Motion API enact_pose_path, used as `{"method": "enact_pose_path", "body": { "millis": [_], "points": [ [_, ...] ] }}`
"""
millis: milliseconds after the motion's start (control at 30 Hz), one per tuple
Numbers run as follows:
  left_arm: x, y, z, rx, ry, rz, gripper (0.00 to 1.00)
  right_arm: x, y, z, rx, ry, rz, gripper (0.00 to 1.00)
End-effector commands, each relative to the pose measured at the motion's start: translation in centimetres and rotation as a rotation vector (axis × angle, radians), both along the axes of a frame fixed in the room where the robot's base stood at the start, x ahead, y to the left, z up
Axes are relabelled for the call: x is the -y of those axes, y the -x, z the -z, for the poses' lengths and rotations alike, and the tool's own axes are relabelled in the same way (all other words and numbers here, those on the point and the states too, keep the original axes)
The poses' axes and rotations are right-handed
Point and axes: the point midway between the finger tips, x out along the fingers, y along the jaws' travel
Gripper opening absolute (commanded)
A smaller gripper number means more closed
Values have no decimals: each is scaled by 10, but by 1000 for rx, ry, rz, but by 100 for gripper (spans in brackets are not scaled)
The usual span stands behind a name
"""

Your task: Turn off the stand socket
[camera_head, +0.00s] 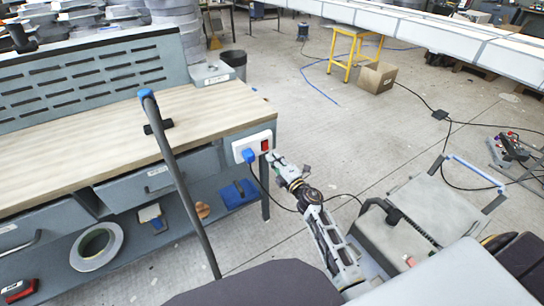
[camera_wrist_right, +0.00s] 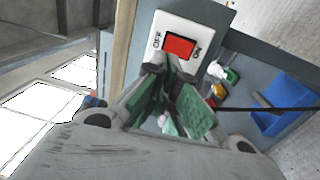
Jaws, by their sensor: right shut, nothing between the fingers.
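The stand socket (camera_head: 250,149) is a white box on the end of the workbench. It has a blue plug (camera_head: 249,156) in it and a red rocker switch (camera_head: 265,145) at its right end. In the right wrist view the red switch (camera_wrist_right: 179,47) sits on the white plate between the printed words OFF and ON. My right gripper (camera_head: 276,158) is shut and empty, just right of the switch. In the right wrist view its fingertips (camera_wrist_right: 168,66) are close below the switch; I cannot tell whether they touch it. My left gripper is not in view.
A black cable hangs from the plug to the floor. A yellow stool (camera_head: 352,50) and a cardboard box (camera_head: 376,77) stand further back. The floor between is open.

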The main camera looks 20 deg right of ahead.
Motion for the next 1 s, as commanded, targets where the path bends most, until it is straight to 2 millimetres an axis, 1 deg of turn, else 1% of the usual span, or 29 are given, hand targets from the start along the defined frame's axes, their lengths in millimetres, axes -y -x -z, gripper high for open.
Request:
{"method": "enact_pose_path", "body": {
  "millis": [100,600,800,1000],
  "points": [
    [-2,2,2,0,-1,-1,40,2,11,-1,-1,0,0,0],
    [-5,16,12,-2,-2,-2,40,10,54,-7,-1,0,0,0],
    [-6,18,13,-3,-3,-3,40,12,63,-8,0,0,0,0],
    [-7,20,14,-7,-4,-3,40,12,66,-8,0,0,0,0]
  ]
}}
